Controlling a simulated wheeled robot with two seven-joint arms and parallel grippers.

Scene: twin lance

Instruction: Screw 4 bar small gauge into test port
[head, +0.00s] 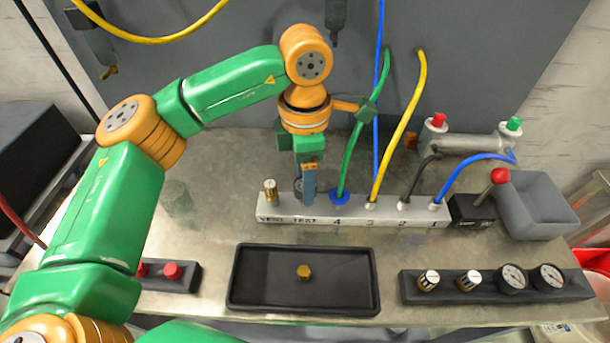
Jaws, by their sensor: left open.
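The white manifold block (352,211) carries labels reading VENT, TEST, 4, 3, 2 and 1. My left gripper (308,190) points down over the TEST position and is open. A small round gauge (298,187) shows partly behind its finger at the test port; the finger hides much of it. I cannot tell whether it is seated in the port or what its dial reads. The port itself is hidden. Two more round gauges, a left one (513,278) and a right one (548,277), stand in the black rack (492,291). My right gripper is not in view.
A black tray (240,290) holds a brass plug (304,272). A brass fitting (270,191) stands on VENT. Green, blue and yellow hoses rise from the manifold. A grey bin (540,215) is at right, a red-button block (185,286) at left.

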